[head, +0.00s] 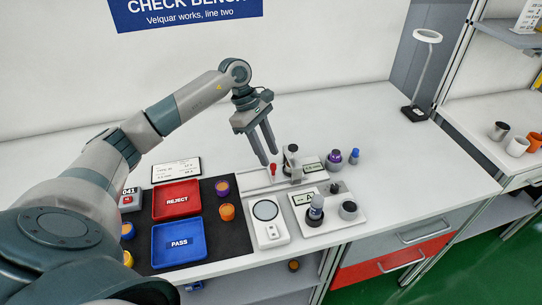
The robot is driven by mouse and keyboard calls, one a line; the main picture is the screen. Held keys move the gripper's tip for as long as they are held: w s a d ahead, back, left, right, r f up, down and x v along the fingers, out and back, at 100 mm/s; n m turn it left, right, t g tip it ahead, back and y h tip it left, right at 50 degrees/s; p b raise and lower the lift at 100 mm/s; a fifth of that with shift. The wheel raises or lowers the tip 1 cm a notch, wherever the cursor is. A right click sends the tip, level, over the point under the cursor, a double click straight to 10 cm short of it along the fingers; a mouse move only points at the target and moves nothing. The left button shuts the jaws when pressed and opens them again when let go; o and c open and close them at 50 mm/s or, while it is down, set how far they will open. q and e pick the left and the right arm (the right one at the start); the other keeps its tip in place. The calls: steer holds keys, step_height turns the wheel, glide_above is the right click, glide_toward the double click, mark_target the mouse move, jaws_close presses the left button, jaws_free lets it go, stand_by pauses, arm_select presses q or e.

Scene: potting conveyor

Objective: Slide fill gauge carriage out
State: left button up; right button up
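The fill gauge is a low white rail unit (255,182) on the bench. Its carriage appears to be the grey block (296,173) with a dark-topped upright post (291,155). A red-topped pin (273,169) stands on the rail to its left. A small display plate (314,165) is at its right. My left gripper (270,159) hangs fingers down just above and behind the red pin, left of the post. Its two fingers are apart with nothing between them. Contact with the gauge is not visible. My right gripper is out of view.
A red REJECT tray (177,187) and a blue PASS tray (205,240) lie on a black mat, with purple and orange jars nearby. In front are a white scale (266,232) and a second station (332,226). A purple-capped jar (335,157) stands right.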

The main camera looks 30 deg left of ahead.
mark_target(273, 164)
arm_select(q)
steer(key=shift+p+x, duration=0.35)
steer(key=shift+x, duration=1.35)
jaws_close()
